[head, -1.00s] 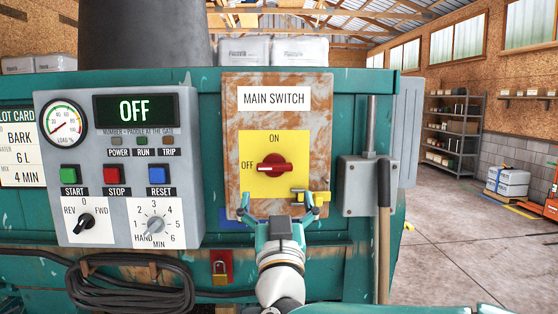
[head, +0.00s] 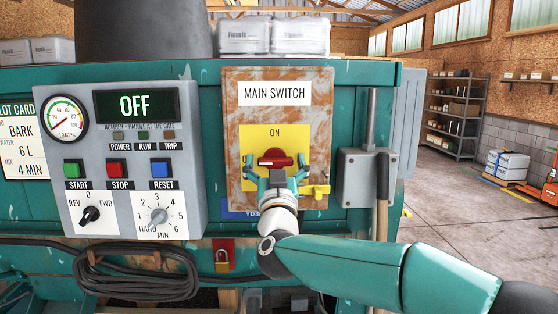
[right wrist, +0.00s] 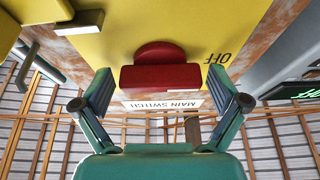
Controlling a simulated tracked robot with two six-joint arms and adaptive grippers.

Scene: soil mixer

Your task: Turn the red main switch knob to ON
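The red main switch knob (head: 274,158) sits on a yellow plate (head: 291,135) on the rusty switch panel (head: 315,90). Its bar lies horizontal, toward the OFF label, with ON printed above. My right gripper (head: 276,170) is open just in front of the knob, its fingers to either side and slightly below. In the right wrist view, the red knob (right wrist: 160,75) shows between the spread fingertips, which do not appear to touch it. The wrist view is upside down, with OFF at its right. My left gripper is not in view.
A yellow hasp (head: 316,191) sticks out at the plate's lower right. The grey control box (head: 190,100) with an OFF display stands to the left. A grey lever box (head: 362,175) with a handle is to the right. A padlock (head: 222,261) hangs below.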

